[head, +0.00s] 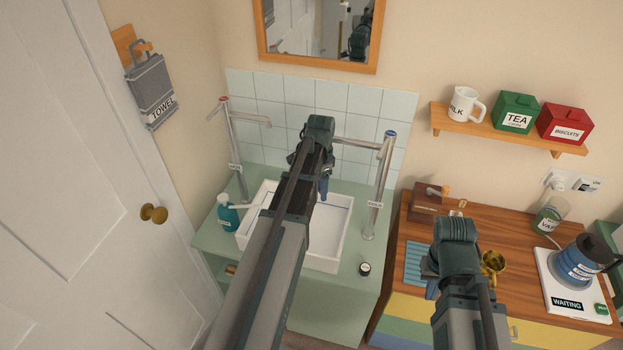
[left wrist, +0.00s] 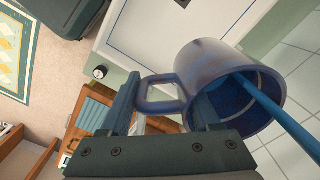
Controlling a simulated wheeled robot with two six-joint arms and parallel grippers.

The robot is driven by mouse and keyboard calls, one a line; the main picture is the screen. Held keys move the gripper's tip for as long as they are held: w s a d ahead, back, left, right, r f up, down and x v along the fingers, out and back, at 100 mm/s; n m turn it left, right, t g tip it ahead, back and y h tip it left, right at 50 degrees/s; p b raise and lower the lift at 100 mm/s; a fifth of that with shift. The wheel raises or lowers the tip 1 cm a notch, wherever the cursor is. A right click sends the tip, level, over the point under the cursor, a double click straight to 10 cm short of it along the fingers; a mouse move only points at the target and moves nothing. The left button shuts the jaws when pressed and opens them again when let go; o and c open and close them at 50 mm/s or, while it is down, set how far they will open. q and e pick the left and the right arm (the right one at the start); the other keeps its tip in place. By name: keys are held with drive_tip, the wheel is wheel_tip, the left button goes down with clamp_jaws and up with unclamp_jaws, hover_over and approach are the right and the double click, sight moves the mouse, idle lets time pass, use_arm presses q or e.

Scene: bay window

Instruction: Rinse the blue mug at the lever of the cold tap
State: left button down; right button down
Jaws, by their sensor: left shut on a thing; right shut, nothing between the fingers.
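The blue mug (left wrist: 222,80) is in my left gripper (left wrist: 165,92), with its handle between the fingers; its outside looks greyish-blue. A blue stream (left wrist: 290,122) runs into its mouth. In the head view my left gripper (head: 321,180) is over the white basin and my arm hides most of the mug. The cold tap (head: 382,175), labelled COLD, stands right of the basin, with its blue-topped lever (head: 390,134) at the top; its spout reaches left to behind my left gripper. My right gripper (head: 434,286) is shut and empty over the wooden counter.
The white basin (head: 328,262) sits on a green stand (head: 353,292), with a teal soap bottle (head: 229,214) and another tap (head: 232,140) at its left. A small dark round item (head: 364,269) lies on the stand.

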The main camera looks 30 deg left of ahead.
use_arm(q)
drive_tip(key=shift+w+d, duration=0.15)
drive_tip(key=shift+d, duration=0.1)
drive_tip(key=shift+a, duration=0.2)
drive_tip(key=shift+s+a, duration=0.35)
drive_tip(key=shift+s+d, duration=0.1)
idle(0.4)
drive_tip(key=s+d, duration=0.4)
drive_tip(key=s, duration=0.2)
drive_tip(key=shift+s+d, duration=0.15)
drive_tip(key=shift+s, duration=0.05)
idle(0.5)
drive_tip(key=shift+r, duration=0.1)
idle(1.1)
drive_tip(key=s+d+r+p, duration=0.2)
drive_tip(key=s+r+p, duration=0.2)
drive_tip(key=shift+d, duration=0.4)
